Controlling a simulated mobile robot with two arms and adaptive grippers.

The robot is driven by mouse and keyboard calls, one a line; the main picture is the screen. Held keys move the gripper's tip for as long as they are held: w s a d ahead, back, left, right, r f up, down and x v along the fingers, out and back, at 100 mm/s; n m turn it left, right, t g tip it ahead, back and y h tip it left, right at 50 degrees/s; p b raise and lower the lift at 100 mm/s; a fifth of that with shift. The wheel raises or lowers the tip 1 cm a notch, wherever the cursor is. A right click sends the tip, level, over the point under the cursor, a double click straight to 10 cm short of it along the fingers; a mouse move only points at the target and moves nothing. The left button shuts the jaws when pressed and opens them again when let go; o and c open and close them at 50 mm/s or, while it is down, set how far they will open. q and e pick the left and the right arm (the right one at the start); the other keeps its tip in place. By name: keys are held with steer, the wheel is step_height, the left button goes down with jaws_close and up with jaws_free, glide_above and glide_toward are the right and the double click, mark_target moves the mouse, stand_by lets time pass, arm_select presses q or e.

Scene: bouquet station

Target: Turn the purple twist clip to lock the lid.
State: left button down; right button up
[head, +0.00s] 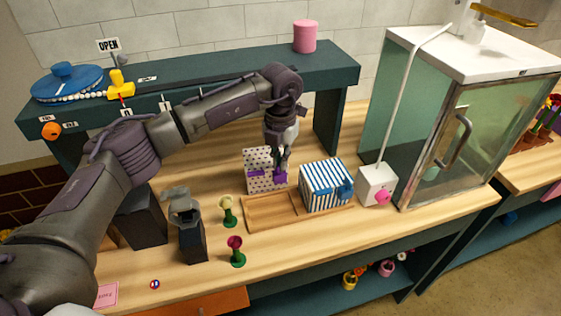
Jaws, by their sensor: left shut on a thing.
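A white box with dark dots (258,157) stands at the back of the wooden tray, with purple bands on its front. The purple twist clip (280,177) is at the box's right front side. My left gripper (282,164) reaches down from above and is shut on the purple clip. Its fingers partly cover the clip and the box's right edge, so the clip's exact angle cannot be told. My right gripper is not in view.
A blue-and-white striped box (322,188) stands on the tray (270,217) to the right. A white box with a pink knob (378,187) and a glass cabinet (425,130) are further right. Two small flower-like pieces (229,212) (236,252) stand left of the tray.

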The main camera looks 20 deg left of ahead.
arm_select(q)
steer(key=n+b, duration=0.1)
steer(key=n, duration=0.3)
steer(key=shift+a, duration=0.1)
steer(key=shift+n+b, duration=0.55)
steer(key=shift+n, duration=1.05)
steer(key=c, duration=1.3)
jaws_free()
